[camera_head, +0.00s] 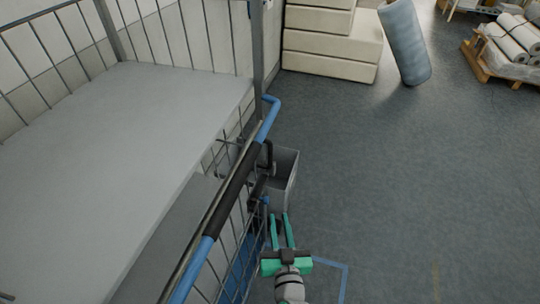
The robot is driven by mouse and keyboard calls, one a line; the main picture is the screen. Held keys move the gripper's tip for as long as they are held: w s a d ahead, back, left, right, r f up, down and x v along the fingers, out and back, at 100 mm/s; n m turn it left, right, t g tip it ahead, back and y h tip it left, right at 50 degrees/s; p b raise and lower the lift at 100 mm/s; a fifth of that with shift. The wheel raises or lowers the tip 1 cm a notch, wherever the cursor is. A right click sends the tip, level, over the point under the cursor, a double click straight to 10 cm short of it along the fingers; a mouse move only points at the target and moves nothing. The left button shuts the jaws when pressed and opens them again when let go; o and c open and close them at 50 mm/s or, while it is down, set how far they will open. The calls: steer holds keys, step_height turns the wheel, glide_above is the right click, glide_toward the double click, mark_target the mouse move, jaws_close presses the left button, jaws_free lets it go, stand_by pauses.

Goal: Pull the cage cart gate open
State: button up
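The cage cart's gate (207,250) is a wire-mesh panel along the cart's right side. Its rail has blue sections and a black grip (239,174), and it runs diagonally from bottom centre-left up to an upright post. A dark latch-like fitting (268,157) sits just right of the rail. My gripper (280,215) is green and lies right of the gate's lower part. Its two fingers point up the picture and stand apart, with nothing clearly held between them. I cannot tell whether a finger touches the gate; the gate's lower part is partly hidden by the rail.
A grey open bin (286,178) is just beyond my gripper, beside the gate. The cart's grey shelf (110,150) fills the left. Cream blocks (330,45), a leaning blue roll (404,42) and a pallet of white rolls (485,68) stand at the back. The right floor is clear.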

mark_target(271, 157)
steer(key=w+r+n+y, duration=0.3)
steer(key=w+r, duration=0.5)
steer(key=r, duration=0.1)
steer(key=shift+t, duration=0.4)
steer(key=x, duration=1.1)
steer(key=shift+d+r, duration=0.1)
steer(key=shift+d, duration=0.05)
steer(key=shift+c, duration=0.3)
jaws_close()
